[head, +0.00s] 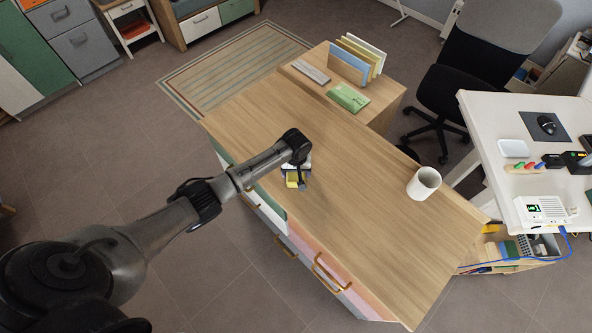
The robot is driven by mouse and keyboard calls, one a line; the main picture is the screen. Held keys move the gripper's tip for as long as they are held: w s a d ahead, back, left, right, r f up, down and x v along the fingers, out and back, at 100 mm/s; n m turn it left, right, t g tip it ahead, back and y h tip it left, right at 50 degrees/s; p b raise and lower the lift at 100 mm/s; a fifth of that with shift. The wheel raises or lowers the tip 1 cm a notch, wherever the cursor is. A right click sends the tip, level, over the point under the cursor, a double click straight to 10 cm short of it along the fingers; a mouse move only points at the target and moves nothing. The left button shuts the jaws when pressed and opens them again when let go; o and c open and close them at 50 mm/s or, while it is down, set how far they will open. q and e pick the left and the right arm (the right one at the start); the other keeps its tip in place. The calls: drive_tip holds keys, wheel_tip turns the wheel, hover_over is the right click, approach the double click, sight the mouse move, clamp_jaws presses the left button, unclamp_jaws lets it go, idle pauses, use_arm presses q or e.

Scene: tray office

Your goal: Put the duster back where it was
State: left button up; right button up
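My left arm reaches in from the left, and my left gripper (299,174) points down over the left side of the wooden desk top. Right under it is a small block with yellow and dark parts (292,181), which looks like the duster. The wrist and fingers cover much of it. I cannot tell whether the fingers are closed on it, or whether it rests on the desk or is just above. My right gripper is not in view.
A white table (500,125) with small items is at right. The desk's middle is clear.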

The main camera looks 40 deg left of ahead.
use_arm(q)
drive_tip(key=o, duration=0.3)
wheel_tip(320, 180, up, 11)
drive_tip(key=p, duration=0.3)
drive_tip(key=s+d+f+m+t, duration=0.1)
drive_tip(key=s+d+f+m, duration=0.15)
drive_tip(key=s+d, duration=0.45)
drive_tip(key=s+d+f+m+t, duration=0.1)
drive_tip(key=s+d+m, duration=0.3)
drive_tip(key=s, duration=0.6)
drive_tip(key=s+r+m+t, duration=0.1)
drive_tip(key=s+r+m, duration=0.2)
drive_tip(key=s, duration=1.2)
wheel_tip(320, 180, up, 3)
drive_tip(key=shift+d+r+t, duration=0.2)
drive_tip(key=shift+d+t, duration=0.1)
drive_tip(key=shift+m, duration=0.25)
